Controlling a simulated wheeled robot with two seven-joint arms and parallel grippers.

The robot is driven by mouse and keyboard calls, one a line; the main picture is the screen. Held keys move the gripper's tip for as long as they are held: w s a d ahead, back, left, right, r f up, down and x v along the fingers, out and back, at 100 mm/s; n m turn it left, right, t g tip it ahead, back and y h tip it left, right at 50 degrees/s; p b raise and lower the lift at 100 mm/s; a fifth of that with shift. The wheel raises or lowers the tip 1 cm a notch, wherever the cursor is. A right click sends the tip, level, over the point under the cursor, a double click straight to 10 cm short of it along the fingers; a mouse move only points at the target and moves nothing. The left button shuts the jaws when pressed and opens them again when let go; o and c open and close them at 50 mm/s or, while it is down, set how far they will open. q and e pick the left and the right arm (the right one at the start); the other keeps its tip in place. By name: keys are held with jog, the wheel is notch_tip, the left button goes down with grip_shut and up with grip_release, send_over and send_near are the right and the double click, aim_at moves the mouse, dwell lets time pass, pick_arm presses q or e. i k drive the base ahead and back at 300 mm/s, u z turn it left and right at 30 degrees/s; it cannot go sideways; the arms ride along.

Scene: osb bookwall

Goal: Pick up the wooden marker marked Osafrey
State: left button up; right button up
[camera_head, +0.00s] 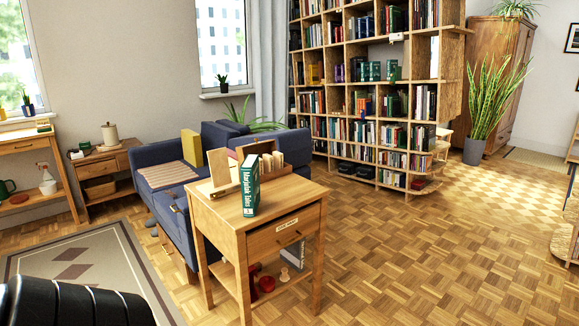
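No piece that I can read as marked Osafrey shows. Several upright pale wooden pieces (268,161) stand in or beside a brown wooden box (258,148) on a small wooden side table (222,213). A larger pale wooden board (218,166) stands upright at the left of them. Any lettering on these pieces is too small to tell. A green book (250,187) with white spine lettering stands upright at the front of the tabletop and hides part of what is behind it. A black ribbed part, likely of my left arm, shows at the bottom left. Neither gripper shows.
The table has a labelled drawer (287,234) and a lower shelf with red items (266,283). A blue sofa (170,205) stands close behind it at left. A tall bookshelf (409,120) is at the back. The parquet floor (430,260) is clear at right.

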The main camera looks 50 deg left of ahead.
aim_at(268, 159)
jog(key=u, duration=0.5)
jog(key=i, duration=1.7)
jog(key=u, duration=0.85)
